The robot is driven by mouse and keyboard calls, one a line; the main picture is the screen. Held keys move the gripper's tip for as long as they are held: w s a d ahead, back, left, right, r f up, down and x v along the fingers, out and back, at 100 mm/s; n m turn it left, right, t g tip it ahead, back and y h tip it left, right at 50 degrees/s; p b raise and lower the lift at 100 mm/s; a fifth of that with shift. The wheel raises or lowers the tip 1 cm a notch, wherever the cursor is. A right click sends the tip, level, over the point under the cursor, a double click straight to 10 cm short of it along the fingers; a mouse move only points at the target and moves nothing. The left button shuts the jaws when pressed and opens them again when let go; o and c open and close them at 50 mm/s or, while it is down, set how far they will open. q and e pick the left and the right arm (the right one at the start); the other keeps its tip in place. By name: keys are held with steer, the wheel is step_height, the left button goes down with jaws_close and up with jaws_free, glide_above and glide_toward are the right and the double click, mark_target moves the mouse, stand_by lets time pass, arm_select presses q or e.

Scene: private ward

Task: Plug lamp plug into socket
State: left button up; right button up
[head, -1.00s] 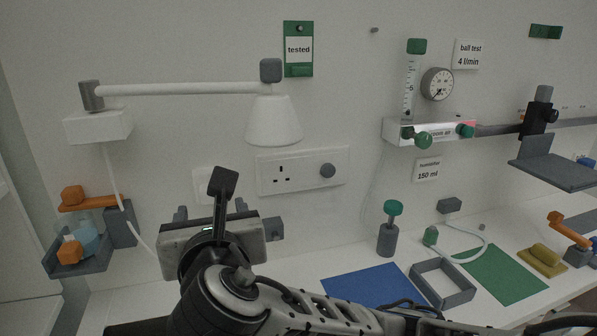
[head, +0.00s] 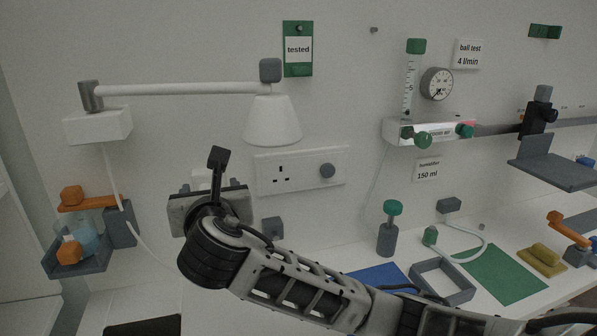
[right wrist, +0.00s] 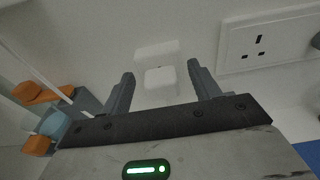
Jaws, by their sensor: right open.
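The socket (head: 281,178) is on a white wall plate with a round grey knob at its right. It also shows at upper right in the right wrist view (right wrist: 261,46). My right gripper (right wrist: 161,69) is open, its fingers pointing at the wall left of the socket. A small white block (right wrist: 160,81), perhaps the lamp plug, shows between its fingers, against a white wall piece (right wrist: 157,50). I cannot tell how far apart they are. In the head view the gripper (head: 208,190) mostly hides this spot. The lamp (head: 272,121) hangs above. My left gripper is not in view.
The lamp's white cable (head: 115,180) drops past a grey bin (head: 80,262) with orange items at the left. A grey block (head: 272,228) is close right of my gripper. A blue mat (head: 375,278) and a grey tray (head: 455,296) lie on the counter.

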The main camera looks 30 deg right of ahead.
steer(key=shift+c, duration=0.3)
steer(key=c, duration=1.1)
steer(key=shift+f+v, duration=0.15)
steer(key=shift+v, duration=0.95)
steer(key=shift+f+v, duration=0.2)
steer(key=shift+v, duration=0.95)
steer(key=shift+f+v, duration=0.15)
steer(key=shift+v, duration=0.95)
